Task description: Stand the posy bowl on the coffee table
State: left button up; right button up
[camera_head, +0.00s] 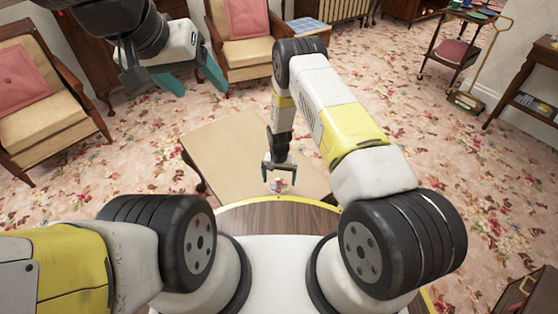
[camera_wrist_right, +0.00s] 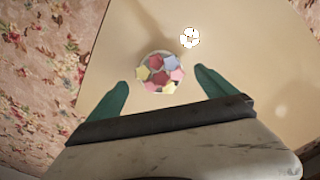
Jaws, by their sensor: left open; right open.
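The posy bowl (camera_head: 279,186), a small round pale bowl of pink, red, yellow and blue flowers, is at the near part of the tan coffee table (camera_head: 225,145). In the right wrist view the posy bowl (camera_wrist_right: 160,73) appears upright on or just over the tabletop (camera_wrist_right: 235,75). My right gripper (camera_head: 279,166) points down just above it, open, with its fingers (camera_wrist_right: 161,80) on either side of the bowl and visibly apart from it. My left gripper (camera_head: 180,84) is open and empty, raised at the upper left.
A small white flower-shaped thing (camera_wrist_right: 190,37) shows beside the bowl. Armchairs (camera_head: 48,95) (camera_head: 240,40) stand at the left and back. A trolley (camera_head: 455,45) and a side table (camera_head: 535,85) are at the right. Patterned carpet (camera_head: 440,140) lies open right of the coffee table.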

notch_tip(320, 180, up, 5)
jog(key=shift+r, duration=0.1)
notch_tip(320, 180, up, 8)
jog(key=w, duration=0.2)
notch_tip(320, 180, up, 12)
jog(key=t+y, duration=0.1)
send_over(279, 183)
jog(key=w+d, duration=0.3)
jog(key=s+d+r+t, duration=0.1)
jog(key=s+d+r, duration=0.1)
jog(key=r, duration=0.5)
jog(key=s+d+r, duration=0.1)
jog(key=s+r, duration=0.1)
jog(key=r, duration=0.6)
jog(key=s+d+r+n+t, duration=0.1)
jog(key=s+d+r, duration=0.3)
jog(key=s+r, duration=0.5)
jog(key=s+d+r+n+t+y, duration=0.1)
jog(key=s+d+r+t, duration=0.2)
jog(key=s+r, duration=0.6)
jog(key=s+d, duration=0.1)
jog(key=s, duration=0.6)
jog(key=shift+r, duration=0.35)
